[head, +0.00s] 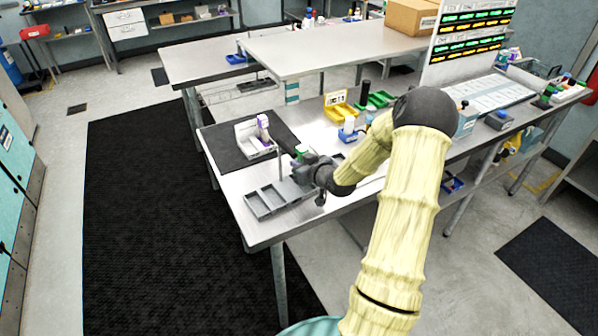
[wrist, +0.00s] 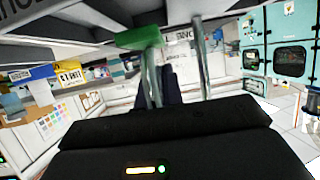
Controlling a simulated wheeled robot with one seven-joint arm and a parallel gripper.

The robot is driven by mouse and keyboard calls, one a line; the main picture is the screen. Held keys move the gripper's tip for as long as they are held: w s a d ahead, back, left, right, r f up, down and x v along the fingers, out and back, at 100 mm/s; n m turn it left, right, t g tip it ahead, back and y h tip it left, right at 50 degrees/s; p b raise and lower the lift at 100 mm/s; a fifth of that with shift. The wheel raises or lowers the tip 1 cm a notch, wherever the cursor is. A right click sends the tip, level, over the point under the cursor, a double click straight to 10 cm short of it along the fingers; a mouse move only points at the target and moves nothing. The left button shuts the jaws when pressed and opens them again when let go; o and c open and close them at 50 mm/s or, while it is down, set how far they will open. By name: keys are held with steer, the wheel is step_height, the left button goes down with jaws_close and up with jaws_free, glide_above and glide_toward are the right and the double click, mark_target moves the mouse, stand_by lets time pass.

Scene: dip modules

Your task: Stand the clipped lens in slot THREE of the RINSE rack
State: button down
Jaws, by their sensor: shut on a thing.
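My gripper (head: 303,168) is over the near end of the steel bench, above and just beyond a grey tray. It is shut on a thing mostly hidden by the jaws. A small green piece (head: 302,150) shows at the jaws; in the wrist view a green block (wrist: 140,37) tops a thin metal stem, likely the clip. The lens itself I cannot make out. The grey tray (head: 262,215) has several open compartments and lies at the bench's near left corner. Whether it is the RINSE rack, and its slot numbers, I cannot read.
A pale holder (head: 243,130) with a white and purple bottle (head: 263,127) stands on a dark mat (head: 222,150) behind. A thin upright post (head: 279,162) is close left of the gripper. Yellow (head: 340,108), blue (head: 347,136) and green (head: 379,100) holders stand farther back.

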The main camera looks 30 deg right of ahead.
steer(key=shift+f+p, duration=0.35)
steer(key=shift+f, duration=1.25)
steer(key=shift+f, duration=0.2)
steer(key=c, duration=1.5)
jaws_free()
steer(key=shift+c, duration=0.2)
steer(key=shift+r, duration=0.2)
steer(key=b+v, duration=0.1)
steer(key=v, duration=1.1)
steer(key=shift+s+f+b, duration=0.1)
steer(key=shift+b, duration=0.2)
